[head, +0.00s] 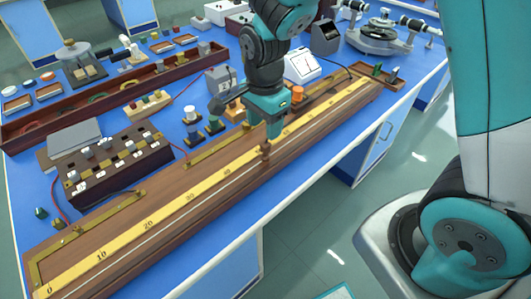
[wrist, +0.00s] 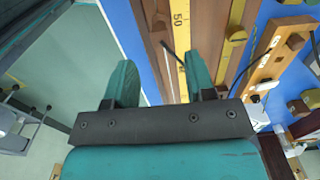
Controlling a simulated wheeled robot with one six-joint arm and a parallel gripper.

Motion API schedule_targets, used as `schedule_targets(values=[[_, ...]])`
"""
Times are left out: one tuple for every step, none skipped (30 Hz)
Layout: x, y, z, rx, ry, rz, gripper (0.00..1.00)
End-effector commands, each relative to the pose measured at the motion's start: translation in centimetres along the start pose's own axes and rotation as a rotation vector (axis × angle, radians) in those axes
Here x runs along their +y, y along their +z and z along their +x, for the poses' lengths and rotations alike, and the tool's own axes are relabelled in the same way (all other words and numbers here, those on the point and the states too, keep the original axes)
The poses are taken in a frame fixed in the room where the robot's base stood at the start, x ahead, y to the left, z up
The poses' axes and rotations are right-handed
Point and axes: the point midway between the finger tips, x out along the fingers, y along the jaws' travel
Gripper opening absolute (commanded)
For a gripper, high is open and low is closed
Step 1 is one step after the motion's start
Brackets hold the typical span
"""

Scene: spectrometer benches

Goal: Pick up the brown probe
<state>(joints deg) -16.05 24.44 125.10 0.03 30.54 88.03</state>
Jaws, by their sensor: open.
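The brown probe (head: 266,151) stands as a small brown piece on the long wooden board with the yellow scale, right of the board's middle in the head view. My gripper (head: 271,130) is just above it, pointing down. Its fingers hide the probe's upper part, and I cannot tell whether they touch it. In the wrist view my gripper (wrist: 160,82) shows two teal fingers spread apart with a gap between them. A thin dark lead runs along the board by the right finger there. I cannot make out the probe clearly in that view.
The wooden board (head: 105,278) with its scale lies along the front of the blue bench (head: 336,160). Behind it stand a dark resistance box (head: 120,172), small terminals (head: 190,115) and a white-faced meter (head: 302,64). An orange-topped piece (head: 298,93) stands right of my gripper.

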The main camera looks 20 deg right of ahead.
Motion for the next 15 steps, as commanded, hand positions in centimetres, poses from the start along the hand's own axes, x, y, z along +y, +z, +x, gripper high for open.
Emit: schedule_targets(values=[[0.1,0.0,0.9,0.0,0.004,0.0,0.5],[0.0,0.0,1.2,0.0,0.003,0.0,0.5],[0.0,0.0,1.6,0.0,0.002,0.0,0.5],[0.0,0.0,1.8,0.0,0.002,0.0,0.5],[0.0,0.0,2.0,0.0,0.001,0.0,0.5],[0.0,0.0,2.1,0.0,0.0,-0.001,0.5],[0.0,0.0,2.3,0.0,0.0,-0.001,0.5],[0.0,0.0,2.5,0.0,0.001,-0.001,0.5],[0.1,-0.1,3.0,-0.001,0.003,-0.001,0.5],[0.1,-0.1,3.4,-0.001,0.003,-0.001,0.5],[0.1,-0.1,3.8,-0.001,0.004,-0.001,0.5],[0.1,-0.1,4.5,-0.001,0.004,-0.001,0.5],[0.1,-0.1,5.0,-0.001,0.005,-0.001,0.5],[0.1,-0.2,5.5,-0.001,0.004,-0.001,0.5],[0.1,-0.1,6.1,-0.001,0.004,-0.001,0.5]])
